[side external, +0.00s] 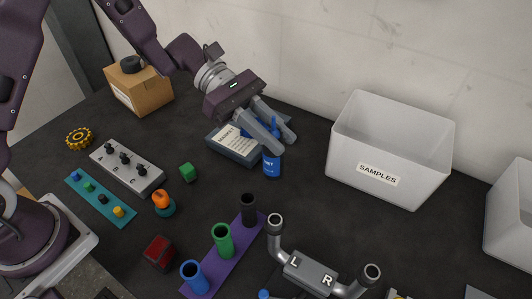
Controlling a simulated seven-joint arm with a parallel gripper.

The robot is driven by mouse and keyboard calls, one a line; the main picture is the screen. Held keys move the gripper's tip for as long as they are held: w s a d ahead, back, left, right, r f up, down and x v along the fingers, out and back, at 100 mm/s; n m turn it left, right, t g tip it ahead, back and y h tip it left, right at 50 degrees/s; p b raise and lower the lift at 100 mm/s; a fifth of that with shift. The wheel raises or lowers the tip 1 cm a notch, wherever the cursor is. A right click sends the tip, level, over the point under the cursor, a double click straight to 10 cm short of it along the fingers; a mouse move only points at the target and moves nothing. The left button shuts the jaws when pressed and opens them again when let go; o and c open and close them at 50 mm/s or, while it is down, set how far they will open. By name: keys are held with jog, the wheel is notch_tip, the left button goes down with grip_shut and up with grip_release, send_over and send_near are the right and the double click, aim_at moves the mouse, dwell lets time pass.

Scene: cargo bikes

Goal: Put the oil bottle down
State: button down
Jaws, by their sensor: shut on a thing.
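The oil bottle (271,164) is a small blue bottle with a pale label, seen in the side external view near the middle of the table. My gripper (276,141) reaches down from the upper left and is shut on the bottle's upper part. The fingers hide some of its top. The bottle looks upright. I cannot tell whether its base touches the dark table or hangs just above it.
A grey box labelled MARKET (230,146) lies just left of and behind the bottle. A white SAMPLES bin (345,155) stands right. Dark table right of the bottle is clear.

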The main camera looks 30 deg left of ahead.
jog(key=shift+r, duration=0.5)
jog(key=a+n+t+y, duration=0.3)
jog(key=a+n+t, duration=0.55)
jog(key=a, duration=2.65)
notch_tip(320, 180, down, 9)
jog(key=shift+w+a+t, duration=0.15)
jog(key=shift+a+t, duration=0.15)
jog(key=shift+t, duration=0.05)
jog(key=shift+f, duration=0.25)
jog(key=c, duration=1.3)
grip_release()
jog(key=shift+o, duration=0.2)
